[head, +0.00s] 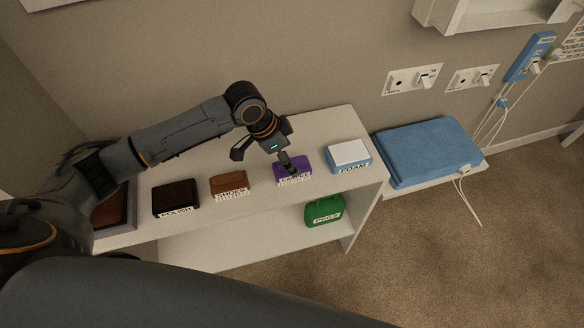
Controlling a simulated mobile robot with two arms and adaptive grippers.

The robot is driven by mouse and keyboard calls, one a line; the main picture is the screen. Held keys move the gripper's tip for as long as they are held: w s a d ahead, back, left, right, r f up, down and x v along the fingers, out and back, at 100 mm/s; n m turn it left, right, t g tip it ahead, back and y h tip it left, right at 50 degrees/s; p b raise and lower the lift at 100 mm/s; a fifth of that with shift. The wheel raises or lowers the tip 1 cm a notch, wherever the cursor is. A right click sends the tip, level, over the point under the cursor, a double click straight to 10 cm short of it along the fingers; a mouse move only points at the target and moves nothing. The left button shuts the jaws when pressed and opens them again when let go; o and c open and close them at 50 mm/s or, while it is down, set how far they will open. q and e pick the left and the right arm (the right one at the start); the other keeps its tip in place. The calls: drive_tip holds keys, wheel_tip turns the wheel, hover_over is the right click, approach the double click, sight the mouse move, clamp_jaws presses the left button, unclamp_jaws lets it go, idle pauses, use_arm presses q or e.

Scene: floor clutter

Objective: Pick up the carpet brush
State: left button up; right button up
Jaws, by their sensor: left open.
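The carpet brush (301,164) is a purple block on top of the white shelf unit, with a white label at its front that seems to read CARPET. My left gripper (264,160) is open above the shelf top. One dark finger reaches over the purple brush and hides part of it; the other finger is out to the left. I cannot tell whether the finger touches the brush. My right gripper is not in view.
On the white shelf top (325,129) stand a dark POLISH block (176,195), a brown block (229,183) to the brush's left, and a blue-and-white FOAM block (349,153) to its right. A green case (324,210) sits below. Folded blue cloth (428,150) lies right.

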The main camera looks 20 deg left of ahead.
use_arm(q)
drive_tip(key=x, duration=0.7)
drive_tip(key=shift+a+f+p, duration=0.1)
drive_tip(key=shift+f+p, duration=0.15)
drive_tip(key=shift+p, duration=0.15)
drive_tip(key=shift+c, duration=0.5)
drive_tip(key=c, duration=1.2)
drive_tip(key=shift+r, duration=0.15)
